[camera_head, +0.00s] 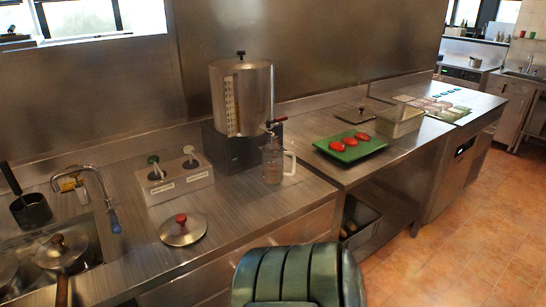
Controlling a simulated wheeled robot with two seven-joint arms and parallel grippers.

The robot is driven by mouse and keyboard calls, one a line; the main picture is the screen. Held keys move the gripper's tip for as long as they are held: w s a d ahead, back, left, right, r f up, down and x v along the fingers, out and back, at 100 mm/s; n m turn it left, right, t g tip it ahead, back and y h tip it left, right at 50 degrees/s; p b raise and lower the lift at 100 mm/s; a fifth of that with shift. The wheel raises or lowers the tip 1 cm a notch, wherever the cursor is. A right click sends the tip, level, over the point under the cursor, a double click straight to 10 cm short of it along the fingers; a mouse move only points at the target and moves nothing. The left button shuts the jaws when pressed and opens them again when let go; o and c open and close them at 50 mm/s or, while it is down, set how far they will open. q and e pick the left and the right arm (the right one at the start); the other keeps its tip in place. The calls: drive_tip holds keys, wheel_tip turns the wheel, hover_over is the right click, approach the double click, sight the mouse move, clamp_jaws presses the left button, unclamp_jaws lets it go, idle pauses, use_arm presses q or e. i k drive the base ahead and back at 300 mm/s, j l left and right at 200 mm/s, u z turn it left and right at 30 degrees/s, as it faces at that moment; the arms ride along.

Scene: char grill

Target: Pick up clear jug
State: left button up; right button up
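The clear jug (271,163) stands upright on the steel counter, just in front of the tall steel urn (243,98) and its tap. Its pale handle points to the right. It sits below the tap, near the right end of this counter section. I cannot tell whether it holds any liquid. Neither my left nor my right gripper is in view.
A white holder (177,185) with two pumps stands left of the jug. A round lid with a red knob (183,229) lies in front. The sink (60,260) with a pot is at far left. A green tray (350,149) with red patties is to the right.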

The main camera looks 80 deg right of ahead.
sight(272, 155)
drive_tip(key=i+l, duration=0.3)
drive_tip(key=l, duration=0.15)
drive_tip(key=i+l, duration=0.35)
drive_tip(key=l+z, duration=0.15)
drive_tip(key=z, duration=2.8)
